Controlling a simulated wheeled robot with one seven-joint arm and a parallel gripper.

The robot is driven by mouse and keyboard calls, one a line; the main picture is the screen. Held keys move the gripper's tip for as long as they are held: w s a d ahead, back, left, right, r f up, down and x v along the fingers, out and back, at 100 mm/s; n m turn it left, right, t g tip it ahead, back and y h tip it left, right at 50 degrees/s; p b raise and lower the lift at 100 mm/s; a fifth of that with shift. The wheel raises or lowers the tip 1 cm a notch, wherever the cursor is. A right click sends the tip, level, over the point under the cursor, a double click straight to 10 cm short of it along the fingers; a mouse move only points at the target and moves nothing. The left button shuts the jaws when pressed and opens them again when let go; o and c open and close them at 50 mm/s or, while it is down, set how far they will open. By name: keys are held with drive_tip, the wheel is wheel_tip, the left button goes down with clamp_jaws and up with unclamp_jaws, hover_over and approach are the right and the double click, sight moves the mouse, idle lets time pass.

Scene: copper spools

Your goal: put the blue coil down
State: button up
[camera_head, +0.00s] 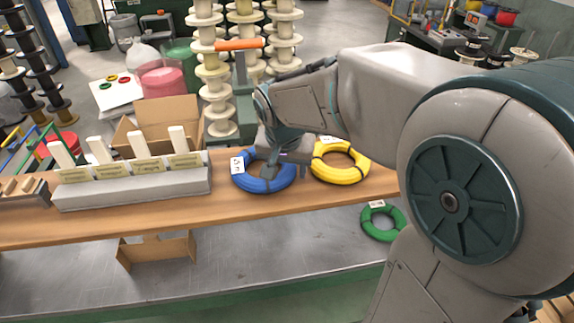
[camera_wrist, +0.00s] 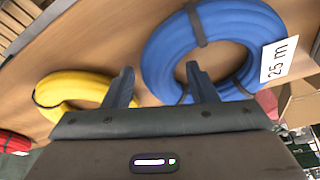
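The blue coil (camera_head: 262,185), a flat ring with dark ties and a white tag, appears to lie on the wooden bench top (camera_head: 330,195). In the wrist view the blue coil (camera_wrist: 163,58) has a tag reading "25 m". A gap shows between the left finger and the ring; the exact contact at the right finger is unclear.
A yellow coil (camera_head: 340,175) lies just right of the blue one on the bench. A grey block with labelled upright tabs (camera_head: 135,187) stands to the left, with an open cardboard box (camera_head: 165,115) behind. A green coil (camera_head: 383,223) lies lower, at the right. Spool stacks (camera_head: 215,75) stand behind.

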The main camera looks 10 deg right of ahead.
drive_tip(key=b+v, duration=0.1)
drive_tip(key=v, duration=1)
drive_tip(key=s+d+f+n+y, duration=0.1)
drive_tip(key=s+d+f+n, duration=0.3)
drive_tip(key=s+f, duration=0.6)
drive_tip(key=s+d, duration=0.2)
drive_tip(key=s, duration=0.1)
drive_tip(key=shift+f+n, duration=0.3)
drive_tip(key=shift+f, duration=0.1)
drive_tip(key=shift+s, duration=0.1)
drive_tip(key=c, duration=0.3)
drive_tip(key=shift+c, duration=0.2)
